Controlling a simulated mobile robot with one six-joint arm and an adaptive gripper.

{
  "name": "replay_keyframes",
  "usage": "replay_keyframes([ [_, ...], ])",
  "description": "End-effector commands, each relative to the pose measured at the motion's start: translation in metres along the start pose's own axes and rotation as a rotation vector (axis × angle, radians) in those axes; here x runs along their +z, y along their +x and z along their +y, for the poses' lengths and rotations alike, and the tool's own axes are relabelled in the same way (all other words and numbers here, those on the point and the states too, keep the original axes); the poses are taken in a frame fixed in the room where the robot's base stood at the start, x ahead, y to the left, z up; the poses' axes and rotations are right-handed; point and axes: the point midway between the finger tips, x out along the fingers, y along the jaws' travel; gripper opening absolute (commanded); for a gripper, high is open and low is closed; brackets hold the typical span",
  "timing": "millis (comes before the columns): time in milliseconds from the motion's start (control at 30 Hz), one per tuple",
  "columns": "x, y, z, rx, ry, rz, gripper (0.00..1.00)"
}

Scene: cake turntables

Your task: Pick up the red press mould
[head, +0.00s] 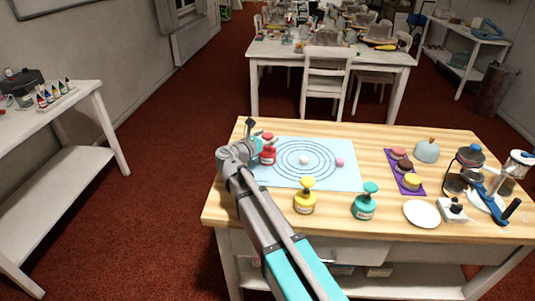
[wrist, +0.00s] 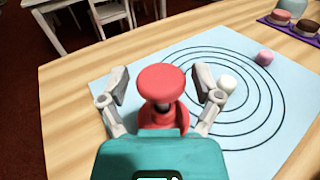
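The red press mould (head: 268,151) stands upright on the left part of a pale blue mat (head: 341,180) printed with dark rings. It has a round red knob on top and also shows in the wrist view (wrist: 162,84). My gripper (wrist: 162,95) is open, with one finger on each side of the mould's knob and a visible gap on both sides. In the head view my gripper (head: 251,140) is beside the mould at its left. The mould's lower part is hidden behind the gripper body in the wrist view.
A yellow press mould (head: 305,198) and a teal one (head: 365,203) stand near the mat's front. A white piece (head: 304,160) and a pink piece (head: 339,162) lie on the rings. A purple tray (head: 404,178) with cakes and a white plate (head: 421,214) are to the right.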

Motion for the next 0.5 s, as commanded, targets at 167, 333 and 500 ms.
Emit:
replay_keyframes([
  [167,0.0000,0.0001,0.0000,0.000,0.000,0.000,0.36],
  [333,0.0000,0.0001,-0.0001,0.000,0.000,0.000,0.04],
  [500,0.0002,0.0002,-0.0001,0.000,0.000,-0.001,0.00],
])
